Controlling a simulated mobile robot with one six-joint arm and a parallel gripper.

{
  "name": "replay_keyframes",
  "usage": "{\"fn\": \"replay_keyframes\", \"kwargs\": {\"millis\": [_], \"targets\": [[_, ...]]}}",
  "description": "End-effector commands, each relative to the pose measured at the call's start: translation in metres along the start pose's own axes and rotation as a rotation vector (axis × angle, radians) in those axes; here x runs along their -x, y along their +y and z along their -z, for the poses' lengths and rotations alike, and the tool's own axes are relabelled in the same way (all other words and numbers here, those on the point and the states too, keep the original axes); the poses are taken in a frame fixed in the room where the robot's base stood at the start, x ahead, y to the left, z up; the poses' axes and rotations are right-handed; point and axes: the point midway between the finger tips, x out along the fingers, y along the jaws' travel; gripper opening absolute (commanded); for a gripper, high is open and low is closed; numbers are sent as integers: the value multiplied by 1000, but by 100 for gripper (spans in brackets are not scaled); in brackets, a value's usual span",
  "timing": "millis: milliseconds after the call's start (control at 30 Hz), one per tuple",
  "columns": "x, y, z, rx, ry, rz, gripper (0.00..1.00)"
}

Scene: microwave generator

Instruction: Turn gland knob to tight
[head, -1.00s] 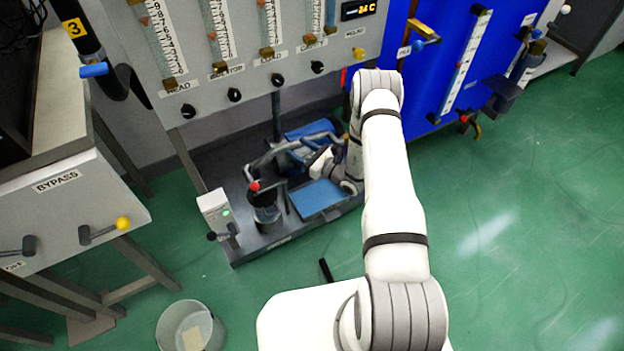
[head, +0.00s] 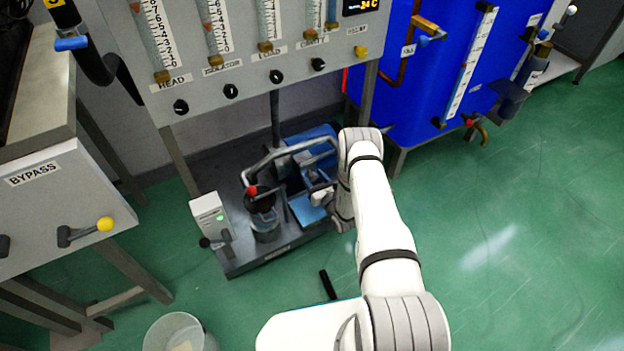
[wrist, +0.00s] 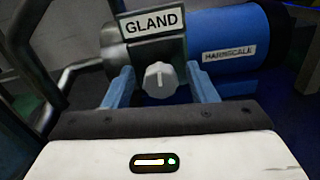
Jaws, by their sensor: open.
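The gland knob (wrist: 160,80) is a small light-grey dial with a white pointer line standing about upright. It sits below a white plate reading GLAND (wrist: 152,23) in the wrist view. My gripper (wrist: 163,84) is open, with one blue-grey finger on each side of the knob and a clear gap to it on both sides. Whether the fingertips reach the depth of the knob I cannot tell. In the head view my gripper (head: 318,192) is small, low by the pump on the skid, and the knob cannot be made out there.
A blue cylinder labelled HARNSCALE (wrist: 232,50) lies behind the plate. A grey pipe (head: 275,155) bends beside the pump at left. A black pot with a red knob (head: 262,215) and a white box (head: 211,215) stand on the skid. Green floor is free at right.

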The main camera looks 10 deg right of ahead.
Motion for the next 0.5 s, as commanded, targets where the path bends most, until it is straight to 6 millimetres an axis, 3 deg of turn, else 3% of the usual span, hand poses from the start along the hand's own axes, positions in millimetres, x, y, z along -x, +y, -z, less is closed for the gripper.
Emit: {"fn": "replay_keyframes", "kwargs": {"millis": [333,500], "targets": [[-7,0,-1,0,0,0,52],[-6,0,-1,0,0,1,39]]}}
